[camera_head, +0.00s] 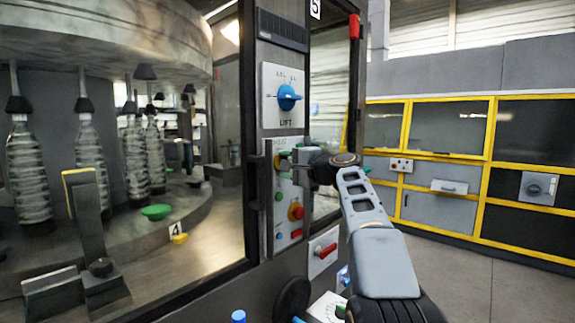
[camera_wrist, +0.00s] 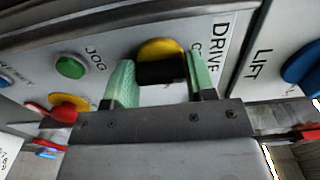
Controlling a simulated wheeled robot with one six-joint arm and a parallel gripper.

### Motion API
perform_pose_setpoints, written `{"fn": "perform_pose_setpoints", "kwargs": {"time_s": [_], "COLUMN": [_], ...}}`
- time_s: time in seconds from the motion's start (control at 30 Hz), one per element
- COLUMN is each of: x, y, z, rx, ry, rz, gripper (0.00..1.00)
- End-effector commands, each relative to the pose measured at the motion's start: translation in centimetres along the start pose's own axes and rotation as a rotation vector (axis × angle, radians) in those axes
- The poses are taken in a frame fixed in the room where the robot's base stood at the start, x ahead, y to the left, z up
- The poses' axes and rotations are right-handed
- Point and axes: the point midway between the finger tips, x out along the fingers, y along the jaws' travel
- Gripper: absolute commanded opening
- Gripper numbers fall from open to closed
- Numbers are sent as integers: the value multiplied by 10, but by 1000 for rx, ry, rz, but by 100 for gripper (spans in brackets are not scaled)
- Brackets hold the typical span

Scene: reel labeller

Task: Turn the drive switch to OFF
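The drive switch (camera_wrist: 160,47) is a round yellow knob with a black handle, beside the printed word DRIVE in the wrist view. My gripper (camera_wrist: 158,72) has two green fingers spread apart, one on each side of the black handle. I cannot tell whether the finger pads press on it. The lettering by the knob is partly hidden by the right finger. In the head view my gripper (camera_head: 290,160) is at the upper part of the control panel (camera_head: 281,222), below the LIFT plate, and the switch is mostly hidden there.
The blue LIFT knob (camera_head: 288,97) is just above. A green JOG button (camera_wrist: 70,67) and a red-and-yellow control (camera_wrist: 66,106) are close by on the panel. A red switch (camera_head: 325,250) is lower right. The machine with bottles (camera_head: 30,170) stands left; open floor lies right.

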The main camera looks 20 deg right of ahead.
Motion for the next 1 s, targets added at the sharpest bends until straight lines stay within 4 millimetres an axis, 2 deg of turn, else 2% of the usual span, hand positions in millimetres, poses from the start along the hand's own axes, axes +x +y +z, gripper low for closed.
{"fn": "perform_pose_setpoints", "kwargs": {"time_s": [0.03, 0.23, 0.57, 0.67, 1.0], "x": [0, 0, -7, -20, -89], "y": [0, 0, 0, 1, 1], "z": [0, 0, -1, -1, 0], "rx": [1, 2, 2, 1, 1], "ry": [0, 0, 3, 4, 5], "rz": [0, -1, -1, -2, -2], "gripper": [56, 74, 74, 74, 74]}}
